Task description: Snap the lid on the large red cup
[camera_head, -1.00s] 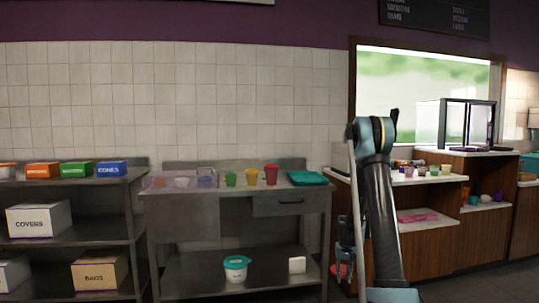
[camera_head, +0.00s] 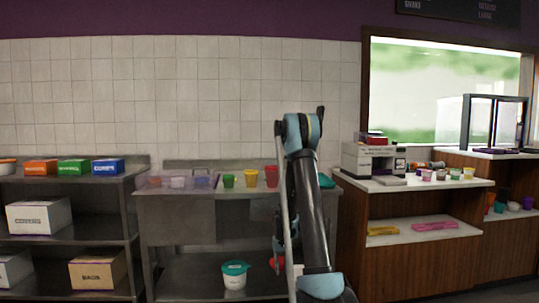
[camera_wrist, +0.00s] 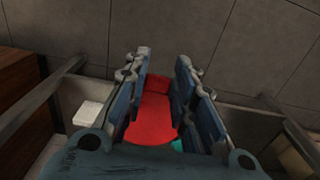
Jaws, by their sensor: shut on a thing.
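The red cup (camera_head: 271,176) stands upright on the metal table (camera_head: 232,202), right of the yellow cup; its top looks open, and my arm partly covers its right side. My gripper (camera_wrist: 158,105) is shut on a red, rounded piece (camera_wrist: 150,122) that looks like a lid, though its shape is partly hidden by the fingers. In the head view the red piece (camera_head: 276,262) shows low in front of the table, beside my arm. It is well below the tabletop and apart from the cup.
Green (camera_head: 228,180) and yellow (camera_head: 251,178) cups and a clear bin (camera_head: 177,181) stand left of the red cup. A teal-lidded tub (camera_head: 234,274) is on the lower shelf. A wooden counter (camera_head: 405,255) is to the right; a shelf (camera_head: 60,241) with boxes is left.

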